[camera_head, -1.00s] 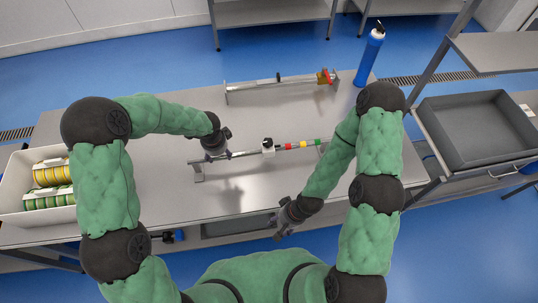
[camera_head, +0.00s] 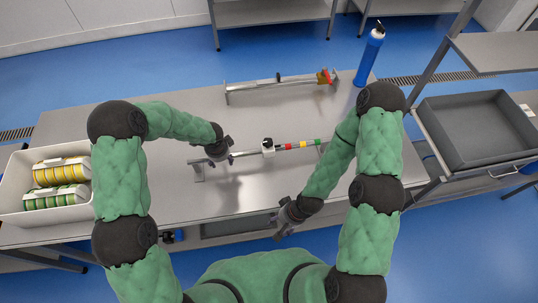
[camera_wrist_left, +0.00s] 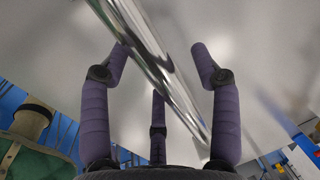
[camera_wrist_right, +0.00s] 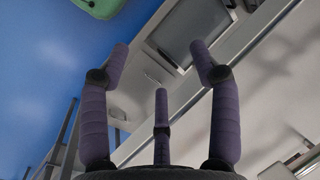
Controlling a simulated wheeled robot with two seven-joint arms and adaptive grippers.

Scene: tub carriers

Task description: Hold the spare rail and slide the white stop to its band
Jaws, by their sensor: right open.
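The near rail (camera_head: 245,153) stands on end brackets on the metal table, with the white stop (camera_head: 268,146) around its middle. Red (camera_head: 288,146), yellow (camera_head: 303,144) and green bands lie to the right of the stop. My left gripper (camera_head: 227,157) is at the rail's left part, left of the stop. In the left wrist view the shiny rail (camera_wrist_left: 160,70) runs slantwise between its spread fingers (camera_wrist_left: 160,75); contact cannot be told. My right gripper (camera_head: 279,229) is open and empty at the table's front edge, and also shows in the right wrist view (camera_wrist_right: 160,75).
A second rail (camera_head: 260,86) with a dark stop and a red-and-yellow end piece stands behind. A blue bottle (camera_head: 369,58) stands at the back right. A white bin (camera_head: 14,197) with yellow and green items is at left, a grey tub (camera_head: 480,158) at right.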

